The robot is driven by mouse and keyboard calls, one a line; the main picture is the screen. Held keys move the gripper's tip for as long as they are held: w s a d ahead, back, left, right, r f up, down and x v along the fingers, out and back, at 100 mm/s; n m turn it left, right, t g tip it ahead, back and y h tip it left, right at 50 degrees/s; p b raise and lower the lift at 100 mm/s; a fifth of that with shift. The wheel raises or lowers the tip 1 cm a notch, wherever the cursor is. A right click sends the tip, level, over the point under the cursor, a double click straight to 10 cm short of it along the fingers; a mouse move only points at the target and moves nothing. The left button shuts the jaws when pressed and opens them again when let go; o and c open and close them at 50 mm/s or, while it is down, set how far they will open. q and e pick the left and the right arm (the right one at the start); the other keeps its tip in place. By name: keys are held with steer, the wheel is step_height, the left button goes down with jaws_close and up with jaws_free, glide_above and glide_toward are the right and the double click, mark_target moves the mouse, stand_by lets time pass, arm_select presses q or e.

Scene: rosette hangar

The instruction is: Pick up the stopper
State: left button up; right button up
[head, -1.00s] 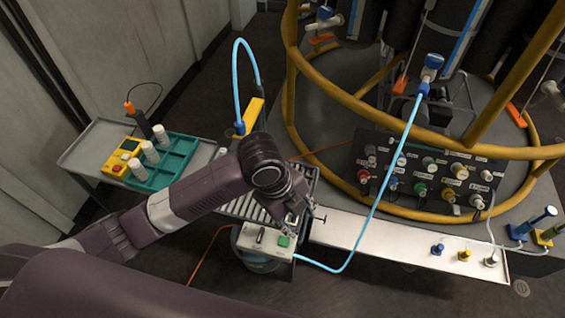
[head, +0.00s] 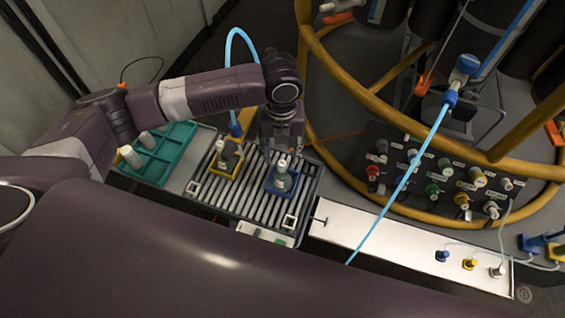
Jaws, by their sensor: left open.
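My left gripper (head: 282,149) points down over the roller rack, just above a flask (head: 282,181) in a blue holder (head: 270,186). Its jaws are open, with nothing seen between them. The flask has a small pale top (head: 282,164), which looks like a stopper, just below the fingertips; I cannot tell whether they touch. A second flask (head: 229,156) with a pale top stands in a yellow holder (head: 213,170) to the left. Small blue (head: 442,256), yellow (head: 469,264) and white (head: 497,271) plugs stand on the white shelf at right. My right gripper is not in view.
A teal tray (head: 172,152) with white cylinders lies left of the roller rack (head: 243,202). A blue hose (head: 408,176) crosses in front of the connector panel (head: 460,165). Yellow rails (head: 385,105) curve close on the right. The white shelf's (head: 385,240) left part is mostly bare.

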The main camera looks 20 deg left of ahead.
arm_select(q)
step_height(320, 180, down, 3)
steer(key=shift+r, duration=0.15)
steer(key=shift+f, duration=0.35)
steer(key=c, duration=1)
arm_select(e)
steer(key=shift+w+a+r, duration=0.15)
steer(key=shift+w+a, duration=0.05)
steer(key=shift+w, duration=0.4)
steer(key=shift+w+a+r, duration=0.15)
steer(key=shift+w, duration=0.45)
arm_select(q)
steer(key=shift+r, duration=0.15)
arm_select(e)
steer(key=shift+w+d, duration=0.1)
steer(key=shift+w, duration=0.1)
arm_select(q)
steer(key=shift+w+r, duration=0.1)
steer(key=shift+r, duration=0.2)
step_height(320, 180, up, 19)
step_height(320, 180, up, 5)
steer(key=p, duration=0.5)
glide_above(282, 163)
steer(key=shift+f, duration=0.15)
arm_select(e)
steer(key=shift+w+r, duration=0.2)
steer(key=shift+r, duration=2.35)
